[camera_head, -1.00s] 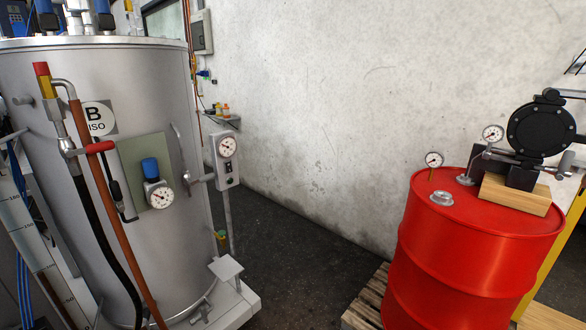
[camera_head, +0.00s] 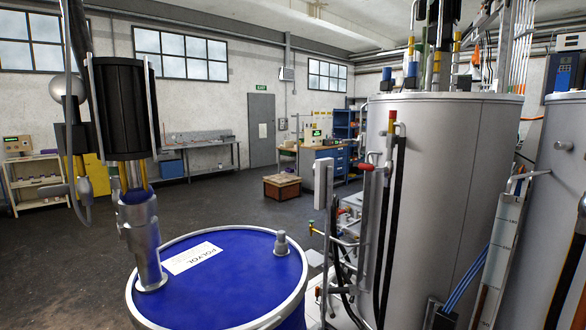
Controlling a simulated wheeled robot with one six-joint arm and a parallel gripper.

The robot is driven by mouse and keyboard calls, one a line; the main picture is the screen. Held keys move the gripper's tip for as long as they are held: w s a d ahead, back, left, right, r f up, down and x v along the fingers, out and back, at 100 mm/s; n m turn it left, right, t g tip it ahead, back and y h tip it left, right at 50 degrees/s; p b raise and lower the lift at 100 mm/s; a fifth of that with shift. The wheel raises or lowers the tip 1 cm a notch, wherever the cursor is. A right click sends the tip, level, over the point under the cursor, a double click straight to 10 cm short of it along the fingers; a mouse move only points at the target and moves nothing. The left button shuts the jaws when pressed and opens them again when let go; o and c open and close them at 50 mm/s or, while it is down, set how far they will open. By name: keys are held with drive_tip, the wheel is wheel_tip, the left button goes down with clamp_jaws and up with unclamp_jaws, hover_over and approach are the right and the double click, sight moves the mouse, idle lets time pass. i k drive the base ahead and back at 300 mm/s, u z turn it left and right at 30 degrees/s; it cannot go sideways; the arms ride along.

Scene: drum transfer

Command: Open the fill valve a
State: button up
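A large grey tank (camera_head: 455,190) stands right of the middle. A pipe with a red and yellow top (camera_head: 391,122) runs along its left side, with a small red handle (camera_head: 367,167) beside it. No letter shows on this tank, so I cannot tell if this is fill valve a or whether it is open. A blue drum (camera_head: 235,275) with a POLYOL label stands in front, left of the tank. A dark pump (camera_head: 121,105) on a metal tube stands in the drum lid. My gripper is not in view.
A second grey tank (camera_head: 565,170) is cut off at the right edge. Hoses and pipes crowd the gap between drum and tank. A wooden crate (camera_head: 282,187) stands further back. Open dark floor (camera_head: 60,260) lies left of the drum.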

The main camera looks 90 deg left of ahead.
sight(369, 167)
drive_tip(key=u, duration=1.45)
drive_tip(key=i, duration=1.65)
drive_tip(key=u, duration=1.7)
drive_tip(key=i, duration=0.75)
drive_tip(key=u, duration=0.15)
